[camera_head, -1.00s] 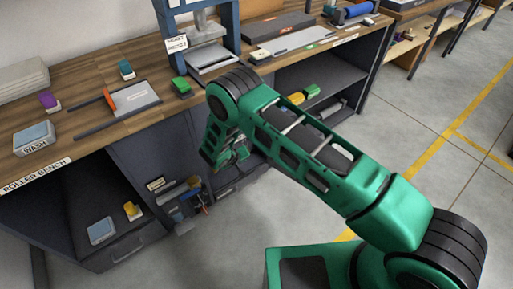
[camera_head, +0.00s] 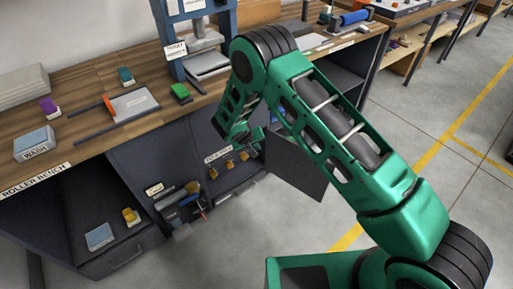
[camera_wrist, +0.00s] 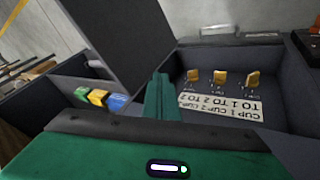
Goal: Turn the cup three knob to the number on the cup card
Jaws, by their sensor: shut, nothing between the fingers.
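Three yellow knobs stand in a row in an open compartment of the roller bench: left (camera_wrist: 192,76), middle (camera_wrist: 220,78) and right (camera_wrist: 253,79) in the wrist view. Their small labels are too blurred to tell which is cup three. A white card (camera_wrist: 220,107) in front of them reads upside down, with CUP 1, CUP 2 and TO 1, TO 2 legible in part. The knobs also show in the head view (camera_head: 229,166). My gripper (camera_wrist: 162,84) is shut and empty, apart from the knobs, to their left in the wrist view.
A dark door panel (camera_head: 297,170) stands open right of the compartment, close to my gripper. Yellow, green and blue blocks (camera_wrist: 97,97) lie on a shelf beyond the door. The floor in front is clear.

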